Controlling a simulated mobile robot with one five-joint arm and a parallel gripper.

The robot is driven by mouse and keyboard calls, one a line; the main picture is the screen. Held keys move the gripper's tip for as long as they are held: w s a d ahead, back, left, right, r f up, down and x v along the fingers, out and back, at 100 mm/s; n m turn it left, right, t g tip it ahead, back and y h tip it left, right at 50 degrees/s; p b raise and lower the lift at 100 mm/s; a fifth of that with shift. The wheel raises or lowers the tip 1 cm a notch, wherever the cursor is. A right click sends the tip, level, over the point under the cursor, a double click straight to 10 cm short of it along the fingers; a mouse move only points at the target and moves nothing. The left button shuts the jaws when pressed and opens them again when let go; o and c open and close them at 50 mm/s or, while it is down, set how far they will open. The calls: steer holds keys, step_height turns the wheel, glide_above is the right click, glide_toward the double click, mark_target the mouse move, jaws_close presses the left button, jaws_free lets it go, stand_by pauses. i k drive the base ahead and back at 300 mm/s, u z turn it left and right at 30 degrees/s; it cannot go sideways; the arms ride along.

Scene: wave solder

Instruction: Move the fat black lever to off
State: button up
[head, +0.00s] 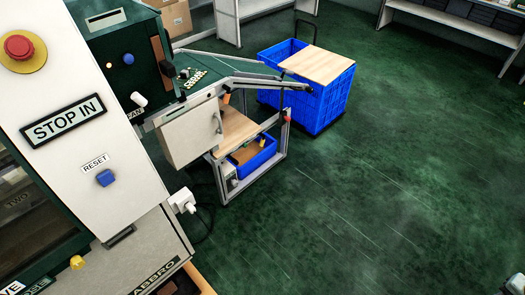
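I cannot make out a lever marked off in the head view. A dark handle-like bar (119,237) sits low on the pale machine front. My gripper is not recognisable; only a pale piece, perhaps of my arm, shows in the bottom right corner.
A conveyor frame (250,78) juts right toward a blue crate (330,98). The green floor (380,190) is clear at right.

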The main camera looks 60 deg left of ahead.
mark_target(235, 162)
steer(key=i, duration=2.2)
steer(key=u, duration=4.7)
steer(key=i, duration=1.6)
